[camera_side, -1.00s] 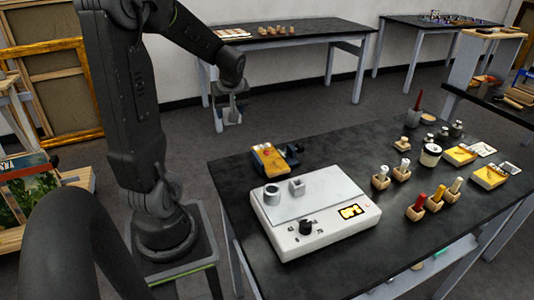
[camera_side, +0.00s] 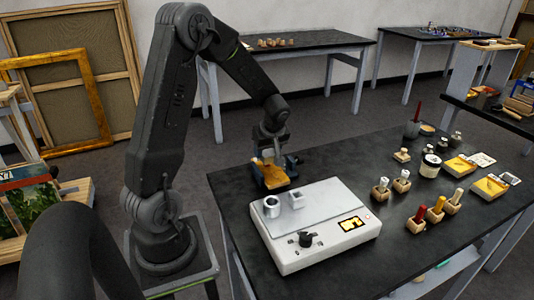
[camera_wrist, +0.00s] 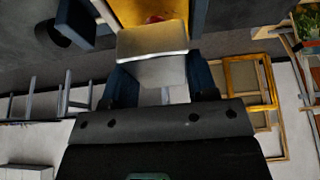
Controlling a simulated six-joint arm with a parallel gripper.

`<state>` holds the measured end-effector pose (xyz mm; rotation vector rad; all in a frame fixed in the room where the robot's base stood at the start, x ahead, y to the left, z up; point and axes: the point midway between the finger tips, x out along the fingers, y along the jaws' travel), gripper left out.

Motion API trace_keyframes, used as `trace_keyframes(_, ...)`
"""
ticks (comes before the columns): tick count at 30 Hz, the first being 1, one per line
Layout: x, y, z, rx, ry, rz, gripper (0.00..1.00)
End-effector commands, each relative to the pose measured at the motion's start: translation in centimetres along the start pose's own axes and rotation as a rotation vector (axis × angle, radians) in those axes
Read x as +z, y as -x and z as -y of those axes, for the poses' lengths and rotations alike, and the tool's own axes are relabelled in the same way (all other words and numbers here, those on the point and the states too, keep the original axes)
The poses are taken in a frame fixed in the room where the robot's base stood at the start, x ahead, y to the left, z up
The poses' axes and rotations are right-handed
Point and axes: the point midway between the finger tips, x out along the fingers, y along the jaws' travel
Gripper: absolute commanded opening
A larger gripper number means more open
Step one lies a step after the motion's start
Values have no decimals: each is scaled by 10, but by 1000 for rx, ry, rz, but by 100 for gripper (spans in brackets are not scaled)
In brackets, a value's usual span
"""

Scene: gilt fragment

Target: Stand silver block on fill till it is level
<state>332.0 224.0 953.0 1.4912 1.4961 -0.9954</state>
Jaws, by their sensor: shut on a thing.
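The silver block (camera_wrist: 152,70) shows in the wrist view as a pale grey slab with a bright edge. My gripper (camera_wrist: 160,86) is shut on it, one dark blue finger on either side. Beyond the block is the gold fragment (camera_wrist: 140,10), with a small dark red patch (camera_wrist: 154,18) partly hidden behind the block's edge. In the side view my gripper (camera_side: 270,150) is directly over the gold fragment (camera_side: 272,176), which sits in a dark blue holder (camera_side: 291,161). I cannot tell whether the block touches the fragment.
Wooden-based tools (camera_side: 435,210), jars and gold-leaf books (camera_side: 489,187) fill the table's right side.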

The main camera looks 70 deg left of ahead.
Motion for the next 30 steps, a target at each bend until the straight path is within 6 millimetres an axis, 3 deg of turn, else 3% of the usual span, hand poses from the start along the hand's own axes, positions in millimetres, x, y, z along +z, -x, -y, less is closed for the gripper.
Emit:
trace_keyframes(4,5,-13,0,1,-1,-1,20)
trace_keyframes(27,10,-25,0,2,-1,-1,20)
trace_keyframes(28,10,-25,0,1,-1,0,54)
trace_keyframes(30,10,-25,0,0,-1,0,61)
